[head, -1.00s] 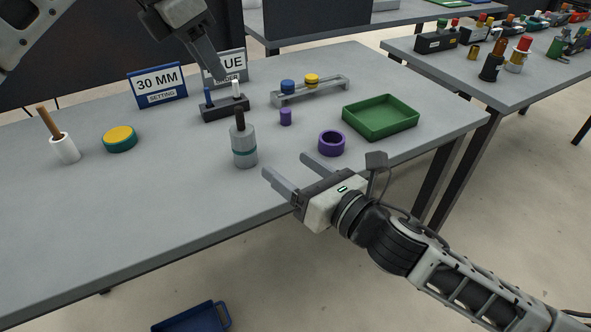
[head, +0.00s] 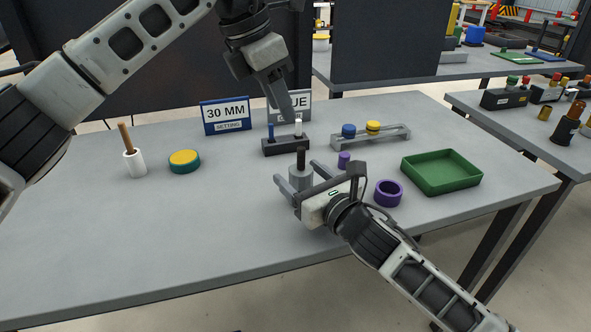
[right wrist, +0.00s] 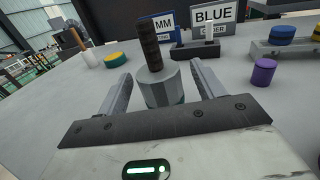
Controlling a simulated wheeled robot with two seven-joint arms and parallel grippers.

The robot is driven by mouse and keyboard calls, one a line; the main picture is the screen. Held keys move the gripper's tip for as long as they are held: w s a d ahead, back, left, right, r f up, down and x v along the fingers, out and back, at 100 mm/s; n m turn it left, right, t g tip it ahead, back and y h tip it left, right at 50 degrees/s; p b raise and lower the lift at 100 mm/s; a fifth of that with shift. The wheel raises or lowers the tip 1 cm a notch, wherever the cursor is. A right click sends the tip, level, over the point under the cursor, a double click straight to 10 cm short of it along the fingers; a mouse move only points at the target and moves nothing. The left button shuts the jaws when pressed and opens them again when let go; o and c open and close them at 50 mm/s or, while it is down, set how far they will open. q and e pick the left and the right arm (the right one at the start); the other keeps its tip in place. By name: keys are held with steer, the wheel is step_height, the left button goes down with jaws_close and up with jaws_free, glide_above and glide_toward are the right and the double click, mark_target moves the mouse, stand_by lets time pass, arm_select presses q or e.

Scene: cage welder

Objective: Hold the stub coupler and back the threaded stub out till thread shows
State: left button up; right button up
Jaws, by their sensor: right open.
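The stub coupler (head: 301,176) is a grey cylinder standing upright on the table, and it also shows in the right wrist view (right wrist: 163,88). The dark threaded stub (head: 301,157) rises from its top; in the right wrist view the stub (right wrist: 149,46) shows ridges along its length. My right gripper (head: 295,171) is open, with one finger on each side of the coupler and a gap visible in the right wrist view. The coupler's lower part is hidden by this gripper in the head view. My left gripper (head: 288,110) points down above the black pin rack; its finger gap is unclear.
The black rack (head: 286,146) holds a blue and a white pin. Signs (head: 226,114), a grey rack with blue and yellow caps (head: 371,137), a purple plug (head: 344,160), purple ring (head: 388,193) and green tray (head: 441,172) stand nearby. The front left table is clear.

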steer(key=shift+x, duration=1.3)
steer(key=c, duration=1.2)
